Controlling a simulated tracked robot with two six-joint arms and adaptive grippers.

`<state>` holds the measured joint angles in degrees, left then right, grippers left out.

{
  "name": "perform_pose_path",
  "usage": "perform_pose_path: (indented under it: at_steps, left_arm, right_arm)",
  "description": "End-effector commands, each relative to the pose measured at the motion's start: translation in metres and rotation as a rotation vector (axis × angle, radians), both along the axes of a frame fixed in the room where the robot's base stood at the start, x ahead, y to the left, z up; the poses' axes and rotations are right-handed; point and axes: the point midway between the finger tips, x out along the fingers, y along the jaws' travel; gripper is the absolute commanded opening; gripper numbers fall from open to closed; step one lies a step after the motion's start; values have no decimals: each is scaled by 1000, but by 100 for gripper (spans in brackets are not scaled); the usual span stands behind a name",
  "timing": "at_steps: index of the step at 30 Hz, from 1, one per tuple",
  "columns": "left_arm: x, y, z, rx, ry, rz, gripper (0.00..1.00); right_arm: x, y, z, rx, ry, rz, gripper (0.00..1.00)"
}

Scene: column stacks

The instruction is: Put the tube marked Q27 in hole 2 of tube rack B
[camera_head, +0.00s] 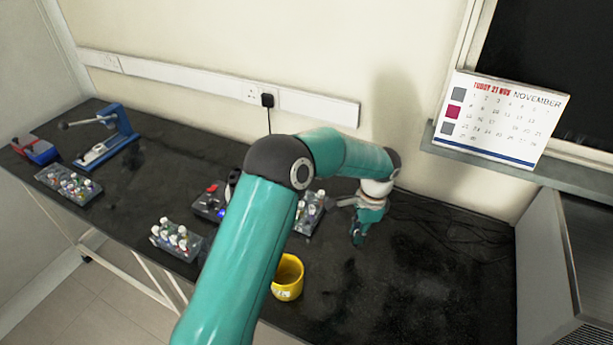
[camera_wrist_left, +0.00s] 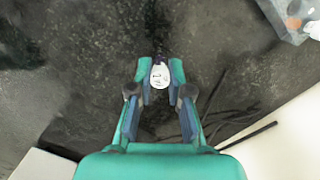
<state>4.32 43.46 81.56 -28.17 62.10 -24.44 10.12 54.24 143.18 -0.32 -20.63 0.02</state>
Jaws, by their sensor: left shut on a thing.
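My left gripper (camera_head: 362,232) is above the black bench, right of the nearest tube rack. In the left wrist view its fingers (camera_wrist_left: 160,82) are shut on a tube (camera_wrist_left: 160,74), seen from above with a pale, marked cap. The marking is too small to read. Three grey racks hold capped tubes: one at the far left (camera_head: 60,193), one at the front middle (camera_head: 190,254), one behind my arm (camera_head: 310,227). I cannot tell which is rack B, and their hole numbers cannot be read. My right gripper is not in view.
A yellow pot (camera_head: 287,280) stands near the front edge. A dark device with red parts (camera_head: 208,203) is partly behind my arm. A blue press (camera_head: 122,125) and a red-and-blue box (camera_head: 40,152) stand at the left. The bench's right part is clear except for cables (camera_head: 450,235).

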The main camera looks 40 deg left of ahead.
Motion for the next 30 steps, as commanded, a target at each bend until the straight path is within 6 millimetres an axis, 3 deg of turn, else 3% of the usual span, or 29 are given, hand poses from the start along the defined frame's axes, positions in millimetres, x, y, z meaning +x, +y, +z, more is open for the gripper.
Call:
perform_pose_path:
  at_steps: [1, 6, 15, 22, 30]
  left_arm:
    - [7, 19, 4, 3, -3, -98, 8]
    - [21, 75, 15, 4, -4, -461, 8]
    - [28, 159, 32, 5, -7, -988, 8]
    - [26, 194, 40, 3, -9, -1219, 8]
    - [25, 203, 36, 2, -9, -1289, 8]
  right_arm:
    - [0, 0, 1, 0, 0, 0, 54]
    - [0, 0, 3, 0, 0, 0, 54]
    - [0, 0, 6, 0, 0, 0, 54]
    - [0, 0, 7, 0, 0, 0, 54]
    - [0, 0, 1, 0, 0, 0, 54]
